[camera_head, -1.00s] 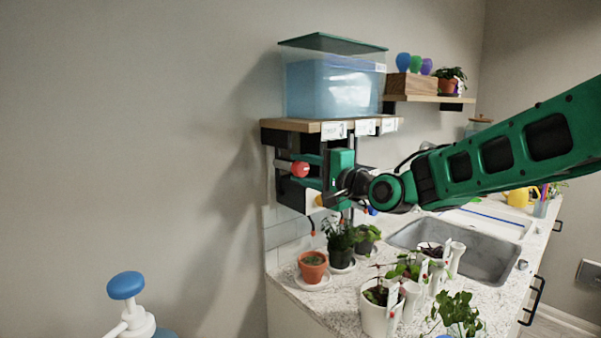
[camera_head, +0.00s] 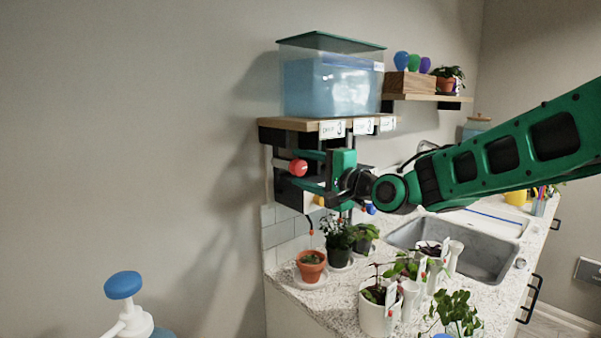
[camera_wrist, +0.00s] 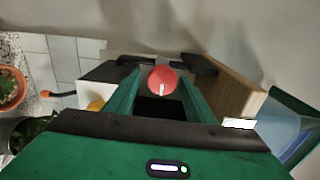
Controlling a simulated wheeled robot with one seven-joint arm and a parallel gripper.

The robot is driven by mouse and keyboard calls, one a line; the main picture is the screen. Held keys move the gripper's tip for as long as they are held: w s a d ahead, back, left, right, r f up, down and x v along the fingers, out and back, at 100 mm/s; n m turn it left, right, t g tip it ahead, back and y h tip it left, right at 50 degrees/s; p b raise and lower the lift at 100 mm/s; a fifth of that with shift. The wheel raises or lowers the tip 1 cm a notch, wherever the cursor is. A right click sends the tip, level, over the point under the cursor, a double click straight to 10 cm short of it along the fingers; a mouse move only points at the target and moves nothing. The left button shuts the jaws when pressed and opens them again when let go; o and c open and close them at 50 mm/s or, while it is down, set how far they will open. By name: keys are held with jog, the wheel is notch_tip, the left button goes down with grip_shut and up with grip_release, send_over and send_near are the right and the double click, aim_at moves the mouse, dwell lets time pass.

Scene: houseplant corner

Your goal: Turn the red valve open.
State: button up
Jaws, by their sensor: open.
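The red valve (camera_head: 299,168) is a round red knob on the front of a dark box under the wooden shelf. In the wrist view the red valve (camera_wrist: 162,79) shows a short white mark on its face. My gripper (camera_head: 303,172) is open, one finger above and one below the knob in the head view. In the wrist view my gripper (camera_wrist: 164,70) has its fingers on both sides of the knob, with gaps visible. Whether either finger touches it, I cannot tell.
A wooden shelf (camera_head: 290,124) with a blue water tank (camera_head: 330,85) is just above my gripper. A yellow knob (camera_wrist: 96,105) is beside it. Potted plants, including a terracotta pot (camera_head: 311,268), stand on the counter below. A sink (camera_head: 470,250) is at right.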

jog(key=v, duration=0.9)
jog(key=shift+s+d, duration=0.25)
jog(key=shift+d, duration=0.1)
jog(key=shift+s+f, duration=0.1)
